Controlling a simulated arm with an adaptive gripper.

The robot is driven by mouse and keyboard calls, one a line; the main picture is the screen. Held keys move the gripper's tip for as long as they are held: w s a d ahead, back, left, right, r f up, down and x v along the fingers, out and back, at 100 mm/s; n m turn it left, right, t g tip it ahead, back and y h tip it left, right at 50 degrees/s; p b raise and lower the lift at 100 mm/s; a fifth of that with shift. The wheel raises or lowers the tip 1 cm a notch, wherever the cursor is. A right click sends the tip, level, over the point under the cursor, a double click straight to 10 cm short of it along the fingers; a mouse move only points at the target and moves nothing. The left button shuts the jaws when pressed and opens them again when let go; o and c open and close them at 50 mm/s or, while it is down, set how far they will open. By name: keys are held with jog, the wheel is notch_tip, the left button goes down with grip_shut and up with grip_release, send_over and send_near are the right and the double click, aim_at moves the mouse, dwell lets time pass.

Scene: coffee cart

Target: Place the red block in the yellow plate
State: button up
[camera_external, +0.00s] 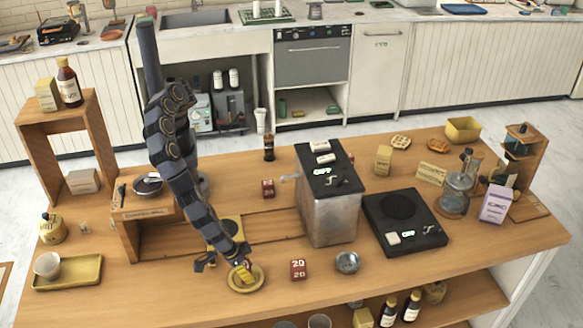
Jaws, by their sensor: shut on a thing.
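The yellow plate (261,286) is a small round dish on the wooden table near its front edge. My gripper (243,273) is low over the plate, shut on a small yellow thing whose shape is partly hidden by the fingers. A red block (298,269) with white "20" markings stands on the table just right of the plate, apart from it and from my gripper. A second small red block (268,188) stands farther back, left of the metal machine. I cannot tell whether the held thing touches the plate.
A metal machine (328,215) with a black top stands right of centre, and a black scale-like device (404,220) is beside it. A small metal bowl (347,262) is right of the front red block. A yellow tray (68,282) with a cup (47,265) lies at the left.

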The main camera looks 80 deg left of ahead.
jog(key=o, duration=1.1)
jog(key=shift+f, duration=0.1)
jog(key=shift+c, duration=0.2)
jog(key=v, duration=1.2)
